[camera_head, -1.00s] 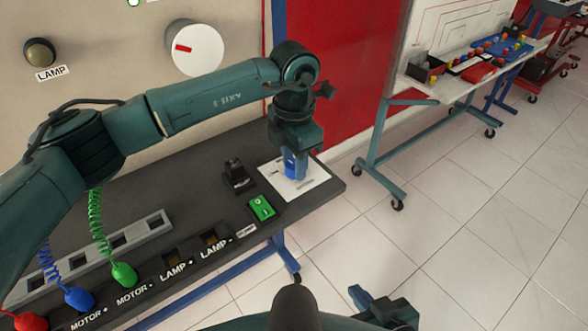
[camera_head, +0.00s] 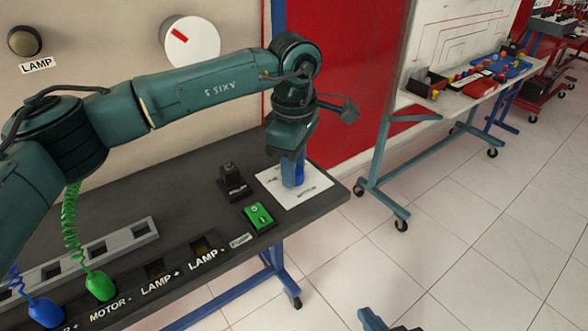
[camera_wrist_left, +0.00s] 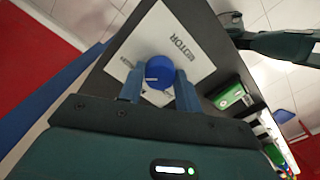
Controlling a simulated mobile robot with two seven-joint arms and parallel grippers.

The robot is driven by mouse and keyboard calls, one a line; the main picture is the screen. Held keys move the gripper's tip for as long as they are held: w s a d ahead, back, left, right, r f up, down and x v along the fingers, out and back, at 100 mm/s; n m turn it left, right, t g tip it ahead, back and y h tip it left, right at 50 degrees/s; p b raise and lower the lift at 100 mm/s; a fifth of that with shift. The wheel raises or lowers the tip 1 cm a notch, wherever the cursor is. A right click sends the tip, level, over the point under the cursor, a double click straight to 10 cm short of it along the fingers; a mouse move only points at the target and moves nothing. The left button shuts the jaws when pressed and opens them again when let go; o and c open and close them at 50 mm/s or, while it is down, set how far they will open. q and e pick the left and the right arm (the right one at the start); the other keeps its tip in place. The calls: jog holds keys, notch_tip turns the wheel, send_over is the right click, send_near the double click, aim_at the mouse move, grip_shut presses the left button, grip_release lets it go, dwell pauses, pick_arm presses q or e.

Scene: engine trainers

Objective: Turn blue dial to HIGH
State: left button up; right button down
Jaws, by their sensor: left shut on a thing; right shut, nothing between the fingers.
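The blue dial (camera_head: 292,178) stands on a white plate (camera_head: 318,186) at the right end of the dark bench. My left gripper (camera_wrist_left: 160,88) is shut on the dial, one finger on each side. In the left wrist view the dial (camera_wrist_left: 160,70) shows a white pointer line towards the left. The word MOTOR is readable on the plate beside it; the other lettering is too small or covered to read. My right gripper (camera_head: 372,320) shows only partly at the bottom edge, shut and away from the bench.
A black switch (camera_head: 232,182) and a green switch box (camera_head: 258,217) sit left of the plate. Coiled green and blue plugs (camera_head: 100,285) are at the front left. A white wall knob (camera_head: 190,42) is behind my left arm. Tiled floor (camera_head: 450,250) is open at right.

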pick_arm(q)
jog(key=shift+m, duration=1.2)
jog(key=shift+m+b, duration=0.3)
pick_arm(e)
jog(key=shift+s+d, duration=0.15)
jog(key=shift+d, duration=0.1)
pick_arm(q)
jog(key=o, duration=1)
jog(key=shift+c, duration=0.2)
pick_arm(e)
jog(key=shift+r, duration=0.1)
pick_arm(q)
notch_tip(320, 180, up, 13)
jog(key=shift+r+p, duration=0.15)
jog(key=shift+p, duration=0.2)
pick_arm(e)
jog(key=shift+a, duration=0.25)
